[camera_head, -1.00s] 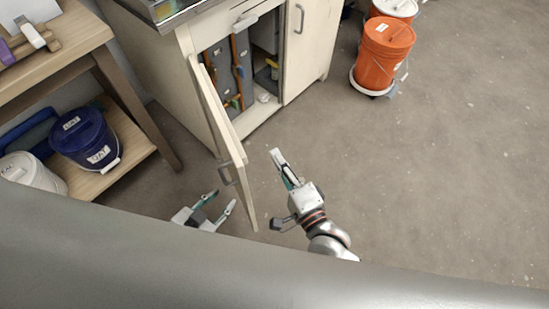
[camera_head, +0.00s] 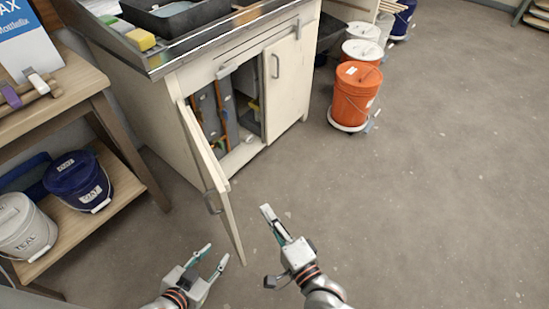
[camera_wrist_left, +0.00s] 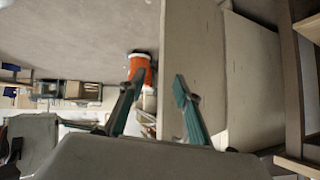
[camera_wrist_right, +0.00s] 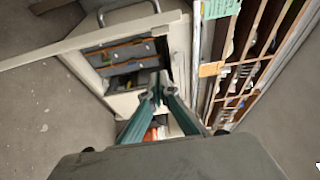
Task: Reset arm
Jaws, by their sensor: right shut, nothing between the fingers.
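My left gripper (camera_head: 210,262) is at the bottom of the head view, left of the open cabinet door (camera_head: 216,175), with its fingers apart and nothing between them. Its open fingers also show in the left wrist view (camera_wrist_left: 158,103). My right gripper (camera_head: 270,222) is right of the door's free edge, with its fingers together and empty. In the right wrist view the closed fingertips (camera_wrist_right: 159,88) appear in front of the cabinet opening. Neither gripper holds the door handle (camera_head: 213,202).
The cabinet (camera_head: 250,85) stands open on its left side, with grey and orange items inside. An orange bucket (camera_head: 355,95) stands on a wheeled base at the right. A wooden shelf (camera_head: 75,225) holds a blue bucket (camera_head: 78,182) and a white bucket (camera_head: 25,228). Floor at the right is clear.

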